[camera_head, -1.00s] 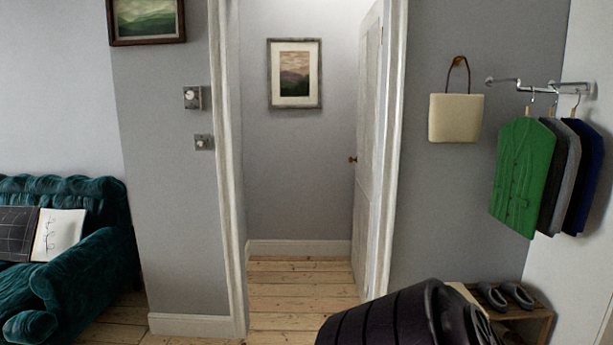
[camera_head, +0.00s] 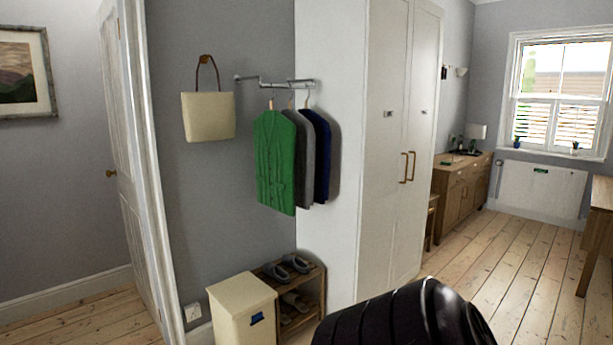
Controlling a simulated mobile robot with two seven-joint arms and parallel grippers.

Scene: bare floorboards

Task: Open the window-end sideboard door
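The wooden sideboard (camera_head: 458,193) stands in the far right of the head view, against the wall beyond the tall white cupboard. Its doors and drawers look shut, though they are small at this distance. Its far end is toward the window (camera_head: 560,95). A lamp (camera_head: 476,133) and small dark items stand on its top. A black ribbed part of my own arm shows at the bottom centre. Neither gripper's fingers can be seen, and both are far from the sideboard.
A tall white cupboard (camera_head: 392,140) stands between me and the sideboard. A cream bin (camera_head: 240,312) and a shoe rack (camera_head: 292,290) stand on the left, under hanging clothes (camera_head: 274,160). A wooden table (camera_head: 597,225) is at the right edge. Bare floorboards (camera_head: 500,275) lie open between.

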